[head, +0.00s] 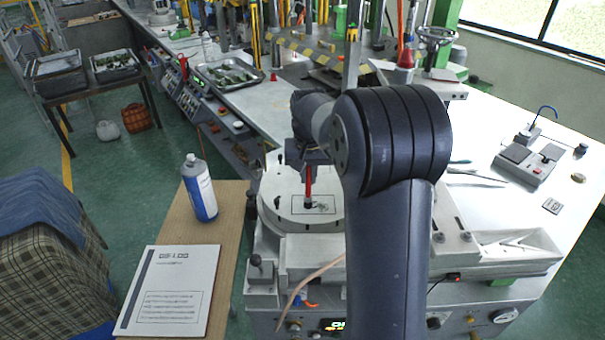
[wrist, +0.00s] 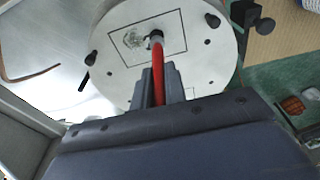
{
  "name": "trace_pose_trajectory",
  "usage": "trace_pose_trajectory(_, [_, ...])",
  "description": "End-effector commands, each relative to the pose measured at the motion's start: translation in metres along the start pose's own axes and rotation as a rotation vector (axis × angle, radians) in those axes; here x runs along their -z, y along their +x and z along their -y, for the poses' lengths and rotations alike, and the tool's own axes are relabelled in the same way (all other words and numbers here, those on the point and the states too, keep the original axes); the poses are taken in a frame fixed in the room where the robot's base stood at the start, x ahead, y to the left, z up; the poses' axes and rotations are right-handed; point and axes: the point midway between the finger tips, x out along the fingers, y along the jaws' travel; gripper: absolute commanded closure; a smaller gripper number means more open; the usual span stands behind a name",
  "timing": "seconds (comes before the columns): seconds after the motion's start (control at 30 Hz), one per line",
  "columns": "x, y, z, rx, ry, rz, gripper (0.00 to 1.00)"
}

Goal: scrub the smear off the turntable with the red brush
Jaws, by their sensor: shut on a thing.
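The round white turntable (head: 272,207) stands in front of my arm, with a dark rectangle drawn on its top. A grey smear (wrist: 133,40) lies inside the rectangle, at its left part in the wrist view. My gripper (wrist: 158,88) is shut on the red brush (wrist: 157,66), which also shows upright in the head view (head: 308,180). The brush head is over the rectangle beside the smear; whether it touches the surface I cannot tell. In the head view my arm hides the right side of the turntable.
A blue and white bottle (head: 199,188) and a printed booklet (head: 170,290) are on the wooden table left of the turntable. A metal tray (head: 228,76) lies on the bench behind. A grey control box (head: 528,162) is on the white table at right.

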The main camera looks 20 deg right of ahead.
Motion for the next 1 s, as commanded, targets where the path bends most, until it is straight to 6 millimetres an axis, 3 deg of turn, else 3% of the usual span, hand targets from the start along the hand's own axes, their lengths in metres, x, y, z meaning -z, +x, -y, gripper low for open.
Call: trace_pose_trajectory(1.0, [0.000,0.002,-0.065,0.000,0.002,0.000,1.00])
